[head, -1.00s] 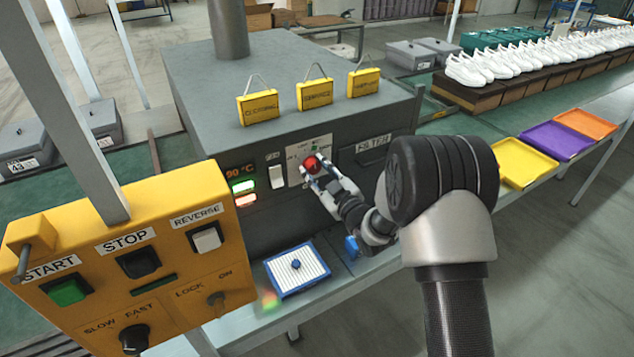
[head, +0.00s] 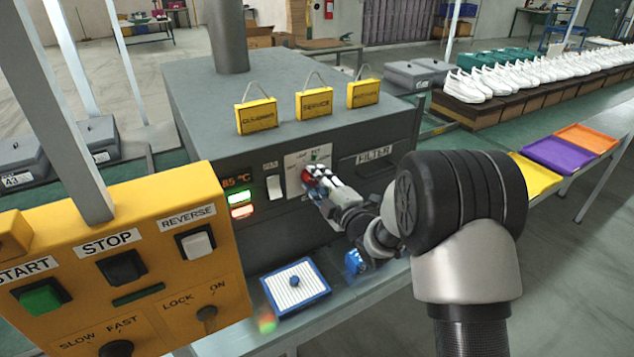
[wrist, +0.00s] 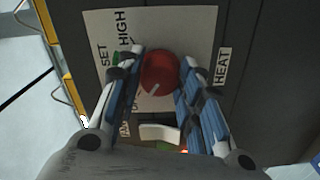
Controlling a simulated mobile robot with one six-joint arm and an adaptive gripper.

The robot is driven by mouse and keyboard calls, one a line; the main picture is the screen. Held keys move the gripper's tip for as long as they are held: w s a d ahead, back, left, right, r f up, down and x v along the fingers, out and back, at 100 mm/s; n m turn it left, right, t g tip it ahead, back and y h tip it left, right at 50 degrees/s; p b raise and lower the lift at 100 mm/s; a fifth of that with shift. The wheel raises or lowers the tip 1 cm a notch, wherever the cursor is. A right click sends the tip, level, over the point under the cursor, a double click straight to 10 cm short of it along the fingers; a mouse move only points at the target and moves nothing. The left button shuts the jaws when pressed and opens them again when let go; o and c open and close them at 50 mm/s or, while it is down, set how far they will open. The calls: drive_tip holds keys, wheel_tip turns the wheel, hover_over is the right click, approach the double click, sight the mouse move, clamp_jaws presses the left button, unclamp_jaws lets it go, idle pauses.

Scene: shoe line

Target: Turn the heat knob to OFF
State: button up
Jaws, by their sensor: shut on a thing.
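The red heat knob (head: 308,176) sits on a pale label plate on the front of the grey machine. My gripper (head: 317,182) is at the knob, with its fingers around it. In the wrist view the round red knob (wrist: 158,72) lies between the two blue-padded fingertips of my gripper (wrist: 161,62). A small pale mark on the knob points down and slightly left in that view. HIGH and SET are readable on the plate (wrist: 195,22); other lettering is partly hidden by the left finger. A HEAT label (wrist: 222,67) is to the right.
A display (head: 237,181) reads about 85 °C, beside a white FAN switch (head: 274,188). A FILTER panel (head: 374,160) is right of the knob. A yellow control box (head: 130,240) stands at front left. A blue-edged tray (head: 296,287) lies below on the bench.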

drive_tip(key=shift+r+n, duration=0.15)
drive_tip(key=shift+n, duration=0.45)
drive_tip(key=o, duration=1.1)
drive_tip(key=shift+c, duration=0.2)
drive_tip(key=v, duration=1.2)
